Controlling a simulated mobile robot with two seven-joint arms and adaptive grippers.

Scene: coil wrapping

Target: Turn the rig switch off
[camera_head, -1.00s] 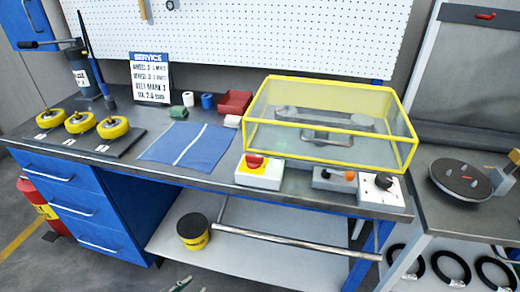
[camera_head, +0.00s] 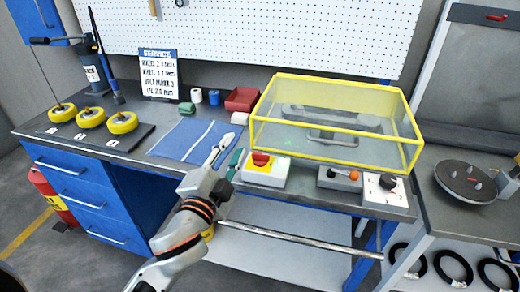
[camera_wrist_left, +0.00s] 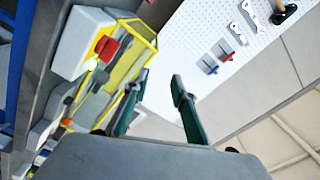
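Which control is the rig switch is not labelled in view. A white box with a yellow top and a red knob (camera_head: 261,158) stands at the bench's front edge; the red knob also shows in the left wrist view (camera_wrist_left: 107,48). My left gripper (camera_head: 230,154) is open and empty, just left of the red-knob box in the head view. Its two fingers (camera_wrist_left: 160,76) stand apart in the wrist view. My right gripper is not in view.
A yellow-framed clear cover (camera_head: 335,148) stands behind the controls over a metal part. A blue cloth (camera_head: 175,140), a red bin (camera_head: 242,99) and several yellow wheels (camera_head: 92,118) are further left. A metal rail (camera_head: 300,241) runs below the bench front.

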